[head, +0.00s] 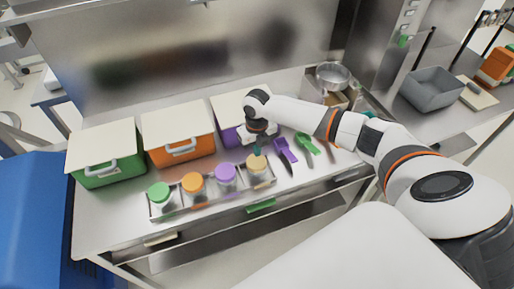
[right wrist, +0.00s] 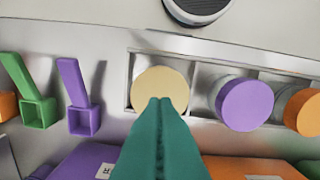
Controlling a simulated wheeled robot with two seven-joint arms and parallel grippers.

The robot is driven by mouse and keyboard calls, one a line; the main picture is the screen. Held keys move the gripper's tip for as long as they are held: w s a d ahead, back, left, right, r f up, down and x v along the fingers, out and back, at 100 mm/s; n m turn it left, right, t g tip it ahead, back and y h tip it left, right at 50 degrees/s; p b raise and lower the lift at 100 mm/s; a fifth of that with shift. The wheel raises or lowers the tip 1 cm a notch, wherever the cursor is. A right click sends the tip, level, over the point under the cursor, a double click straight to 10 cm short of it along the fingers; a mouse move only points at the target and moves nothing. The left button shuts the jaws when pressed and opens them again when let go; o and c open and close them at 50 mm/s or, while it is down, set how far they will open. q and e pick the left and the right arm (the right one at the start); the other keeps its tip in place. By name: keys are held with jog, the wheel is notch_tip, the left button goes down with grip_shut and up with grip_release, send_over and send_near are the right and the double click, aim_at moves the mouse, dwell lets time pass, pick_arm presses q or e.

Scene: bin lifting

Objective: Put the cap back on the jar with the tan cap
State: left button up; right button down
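The tan cap (head: 257,162) is over the jar in the right-end compartment of the metal tray (head: 213,200). It shows as a flat tan disc in the right wrist view (right wrist: 158,86). The jar is mostly hidden under it, and I cannot tell whether the cap is fully seated. My right gripper (head: 256,149) is just above and behind the cap. Its teal fingers (right wrist: 160,100) are together, with no visible gap, and their tips overlap the cap's edge in the right wrist view. I cannot tell whether they touch it. My left gripper is out of view.
Jars with green (head: 159,190), orange (head: 192,182) and purple (head: 225,173) caps share the tray. Green (head: 110,176), orange (head: 182,151) and purple bins stand behind. A purple scoop (head: 284,149) and green scoop (head: 307,143) lie to the right.

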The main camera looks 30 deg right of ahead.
aim_at(257, 162)
jog(key=shift+f+b, duration=1.35)
jog(key=shift+f, duration=0.75)
jog(key=shift+r+p, duration=2.05)
jog(key=shift+r, duration=0.4)
notch_tip(257, 162, up, 2)
jog(key=shift+r, duration=0.15)
